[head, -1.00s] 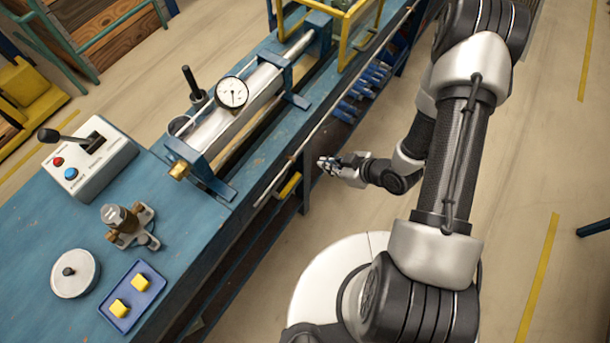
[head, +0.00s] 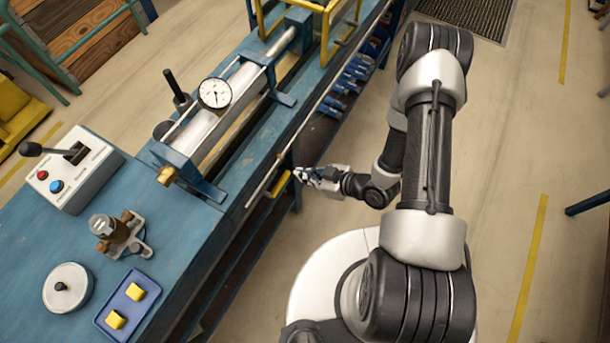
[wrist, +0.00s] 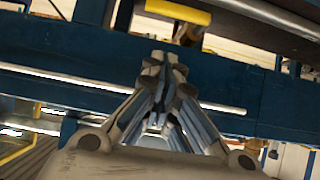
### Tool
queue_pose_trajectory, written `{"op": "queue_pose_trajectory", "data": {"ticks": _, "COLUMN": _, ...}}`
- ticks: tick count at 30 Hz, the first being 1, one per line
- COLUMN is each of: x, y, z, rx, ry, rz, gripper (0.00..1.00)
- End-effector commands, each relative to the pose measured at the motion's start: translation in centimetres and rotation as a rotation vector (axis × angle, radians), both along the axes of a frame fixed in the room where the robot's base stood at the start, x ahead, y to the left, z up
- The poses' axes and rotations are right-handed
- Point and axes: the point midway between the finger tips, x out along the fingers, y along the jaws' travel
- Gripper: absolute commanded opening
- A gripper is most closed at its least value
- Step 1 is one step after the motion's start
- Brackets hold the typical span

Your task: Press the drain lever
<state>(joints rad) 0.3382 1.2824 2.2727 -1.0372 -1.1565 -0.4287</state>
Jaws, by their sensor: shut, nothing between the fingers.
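The drain lever, a yellow handle (head: 279,184), sits at the front edge of the blue bench, below the brass fitting end of the cylinder. It also shows at the top of the wrist view (wrist: 178,12), on a brownish mount. My gripper (head: 299,174) is just to the right of the lever, off the side of the bench. In the wrist view its fingertips (wrist: 162,62) are together with nothing held. They point toward the bench frame, and the lever appears above them in the picture, apart from them. The exact distance between them cannot be told.
A long metal rod (head: 310,115) runs along the bench edge by the lever. Several blue-handled tools (head: 352,78) hang farther along. A control box (head: 75,172), a dial gauge (head: 214,93) and a blue tray (head: 114,322) are on the bench.

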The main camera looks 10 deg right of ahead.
Motion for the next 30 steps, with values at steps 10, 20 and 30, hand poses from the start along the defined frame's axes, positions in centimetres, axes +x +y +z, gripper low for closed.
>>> {"op": "queue_pose_trajectory", "data": {"ticks": 10, "x": 3.7, "y": 5.0, "z": -4.4, "rx": 0.0, "ry": -0.002, "rz": 0.006, "gripper": 0.0}}
{"op": "queue_pose_trajectory", "data": {"ticks": 20, "x": 4.1, "y": 5.3, "z": -7.8, "rx": 0.0, "ry": 0.0, "rz": 0.0, "gripper": 0.0}}
{"op": "queue_pose_trajectory", "data": {"ticks": 30, "x": 4.1, "y": 5.3, "z": -7.9, "rx": 0.0, "ry": 0.0, "rz": 0.0, "gripper": 0.0}}
